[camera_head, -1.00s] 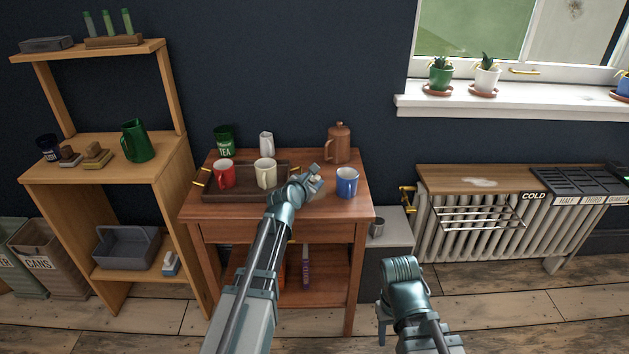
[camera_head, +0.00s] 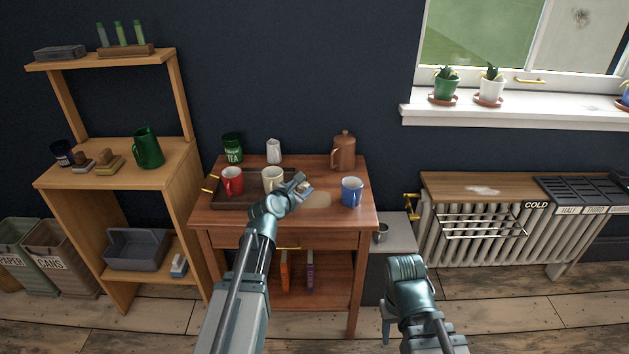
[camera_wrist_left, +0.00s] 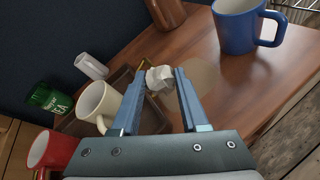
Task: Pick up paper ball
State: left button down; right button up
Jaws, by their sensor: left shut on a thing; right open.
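The paper ball (camera_wrist_left: 160,78) is white and crumpled. In the left wrist view it sits between the fingertips of my left gripper (camera_wrist_left: 162,82), which is shut on it. In the head view my left gripper (camera_head: 301,187) is over the wooden side table (camera_head: 290,225), just right of the cream mug; the ball is mostly hidden there by the gripper. I cannot tell whether the ball still touches the tabletop. My right gripper (camera_head: 386,322) is low in front of the table's right side, away from the ball, and open.
A tray (camera_head: 247,202) with a red mug (camera_head: 232,180) and a cream mug (camera_head: 272,178) lies left of my left gripper. A blue mug (camera_head: 352,191) stands to its right, a brown pot (camera_head: 344,150) behind. Bins (camera_head: 60,258) stand far left.

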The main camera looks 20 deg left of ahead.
pick_arm(q)
jog(key=s+a, duration=0.1)
jog(key=s, duration=0.1)
jog(key=s+a, duration=0.2)
jog(key=s, duration=0.1)
jog(key=s+a, duration=0.1)
jog(key=s, duration=0.1)
jog(key=shift+s+a+r+p, duration=0.2)
jog(key=shift+s+r+p, duration=0.15)
jog(key=shift+s+r, duration=0.05)
